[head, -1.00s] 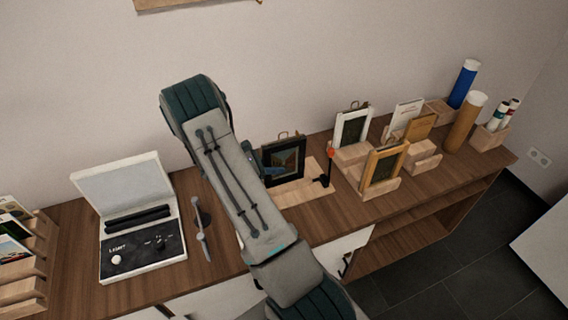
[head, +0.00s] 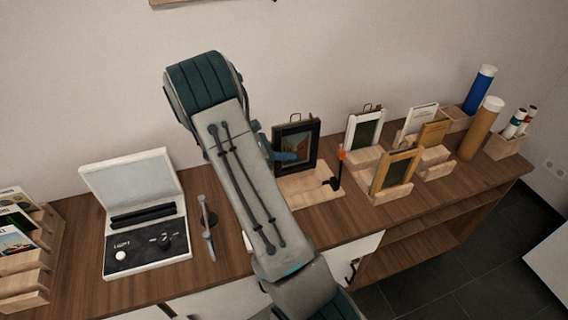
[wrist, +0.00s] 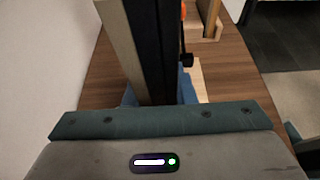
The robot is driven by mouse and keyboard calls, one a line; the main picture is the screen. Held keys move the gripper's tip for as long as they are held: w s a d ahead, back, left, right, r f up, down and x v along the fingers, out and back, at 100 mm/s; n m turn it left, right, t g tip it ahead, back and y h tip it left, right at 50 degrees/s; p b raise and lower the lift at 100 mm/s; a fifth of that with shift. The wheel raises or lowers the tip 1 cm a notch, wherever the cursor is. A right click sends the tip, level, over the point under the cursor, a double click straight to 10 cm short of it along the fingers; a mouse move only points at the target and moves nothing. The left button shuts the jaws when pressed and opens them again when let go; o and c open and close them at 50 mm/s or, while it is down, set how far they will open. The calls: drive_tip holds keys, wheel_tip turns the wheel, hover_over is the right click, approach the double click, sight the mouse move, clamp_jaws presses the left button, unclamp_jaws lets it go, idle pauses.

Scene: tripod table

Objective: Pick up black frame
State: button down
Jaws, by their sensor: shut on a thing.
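The black frame (head: 300,142), with a small picture inside and a metal hanger on top, is held upright just above its light wooden stand (head: 318,193). My gripper (head: 284,157) is shut on the frame's left side, with a blue fingertip showing across its front in the head view. In the wrist view, the frame (wrist: 152,50) stands edge-on between the blue fingers of my gripper (wrist: 158,98). My arm hides part of the frame's left side and the stand's left part.
An orange-tipped black tool (head: 337,168) stands upright at the stand's right. A white frame (head: 365,130) and a golden frame (head: 396,172) stand to the right. An open white case (head: 140,215) lies left on the wooden table (head: 232,262). The wall is close behind.

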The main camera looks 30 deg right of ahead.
drive_tip(key=s+a+b, duration=0.2)
drive_tip(key=s, duration=0.7)
drive_tip(key=s+a+b, duration=0.1)
drive_tip(key=s+a, duration=0.1)
drive_tip(key=s, duration=0.7)
drive_tip(key=shift+s+a+b, duration=0.25)
drive_tip(key=shift+a+b, duration=0.1)
drive_tip(key=shift+a, duration=0.05)
drive_tip(key=shift+f, duration=0.15)
